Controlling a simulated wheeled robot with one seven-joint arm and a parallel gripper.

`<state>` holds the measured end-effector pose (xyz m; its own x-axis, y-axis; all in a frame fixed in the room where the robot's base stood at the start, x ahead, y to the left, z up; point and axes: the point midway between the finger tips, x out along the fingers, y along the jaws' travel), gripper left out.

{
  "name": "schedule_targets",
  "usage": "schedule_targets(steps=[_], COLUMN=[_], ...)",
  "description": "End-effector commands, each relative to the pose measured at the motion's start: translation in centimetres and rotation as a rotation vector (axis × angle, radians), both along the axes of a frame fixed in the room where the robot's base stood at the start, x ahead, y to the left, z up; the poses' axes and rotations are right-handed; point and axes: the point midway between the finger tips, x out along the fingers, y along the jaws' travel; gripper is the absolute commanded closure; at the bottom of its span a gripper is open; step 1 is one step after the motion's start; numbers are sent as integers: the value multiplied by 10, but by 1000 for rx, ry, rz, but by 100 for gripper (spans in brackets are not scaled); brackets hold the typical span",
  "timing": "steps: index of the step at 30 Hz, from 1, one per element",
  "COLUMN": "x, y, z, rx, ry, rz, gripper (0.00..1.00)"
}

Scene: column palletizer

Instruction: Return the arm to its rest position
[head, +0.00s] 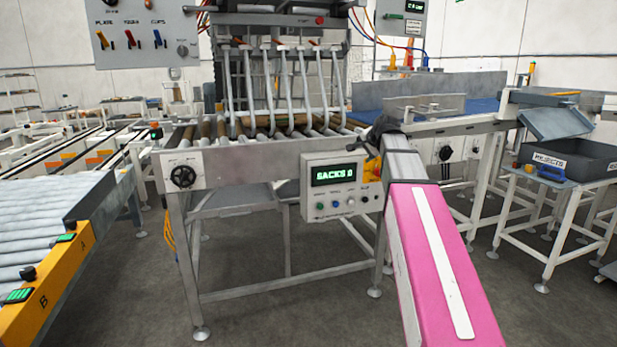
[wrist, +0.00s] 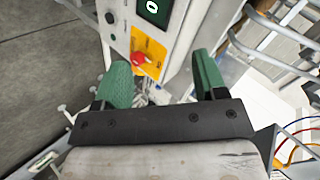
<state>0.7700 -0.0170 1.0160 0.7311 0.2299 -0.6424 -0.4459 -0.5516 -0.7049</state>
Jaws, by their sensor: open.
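My arm runs up from the bottom right of the head view as a pink link (head: 412,245) and a grey link, reaching toward the roller frame. A dark part at its far end overlaps the frame's right corner; the fingers cannot be made out there. In the wrist view, my gripper (wrist: 162,66) has its two green fingers spread apart with nothing between them. Beyond the fingers is a grey control box with a yellow plate and a red button (wrist: 140,58). I cannot tell how far the fingers are from the box.
The roller frame (head: 235,165) carries a control box (head: 341,185) reading "SACKS 0". A roller conveyor (head: 50,225) with an orange side is at left. A grey rejects bin (head: 575,160) on a white stand is at right. Hanging panels are above. Floor in front is clear.

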Motion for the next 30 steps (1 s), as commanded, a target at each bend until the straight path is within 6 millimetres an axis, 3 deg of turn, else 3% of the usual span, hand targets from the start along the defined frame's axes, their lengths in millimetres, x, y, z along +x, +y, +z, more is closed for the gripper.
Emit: schedule_targets(steps=[1, 3, 15, 24, 30], x=[-9, -18, -93, -170, -229], y=[2, 4, 14, 18, 19], z=[-27, -60, -228, -333, -391], rx=[-28, -75, -309, -455, -535], ry=[29, 66, 283, 444, 550], rz=[20, 52, 273, 476, 627], gripper=[35, 35, 35, 35, 35])
